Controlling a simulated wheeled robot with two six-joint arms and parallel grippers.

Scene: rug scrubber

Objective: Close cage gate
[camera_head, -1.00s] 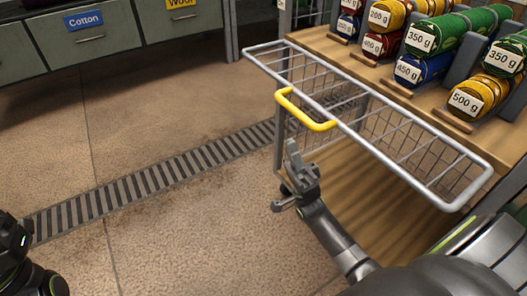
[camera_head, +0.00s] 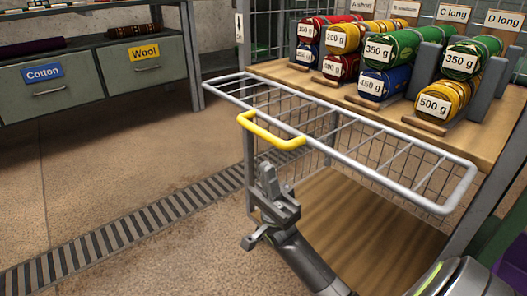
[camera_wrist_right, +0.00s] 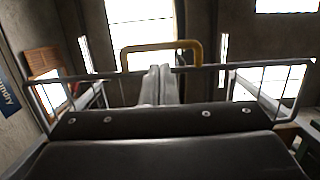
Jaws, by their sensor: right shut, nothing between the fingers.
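The cage gate (camera_head: 345,135) is a grey wire-barred frame that juts out from the front of a wooden-shelved cart. A yellow U-shaped handle (camera_head: 272,138) is fixed to its outer rail, towards the left end. My right gripper (camera_head: 267,172) is just below the handle in the head view, fingers pointing up. In the right wrist view my fingers (camera_wrist_right: 161,72) are pressed together and empty, in front of the handle (camera_wrist_right: 160,47) and the gate's rail. I cannot tell whether they touch it. My left gripper is out of view.
The cart's upper shelf (camera_head: 285,72) holds several coloured rolls with weight labels, between grey dividers. A lower wooden shelf (camera_head: 350,225) is bare. Drawers marked Cotton (camera_head: 45,90) and Wool (camera_head: 145,70) stand at the left. The floor left of the cart, with a drain grate (camera_head: 120,235), is clear.

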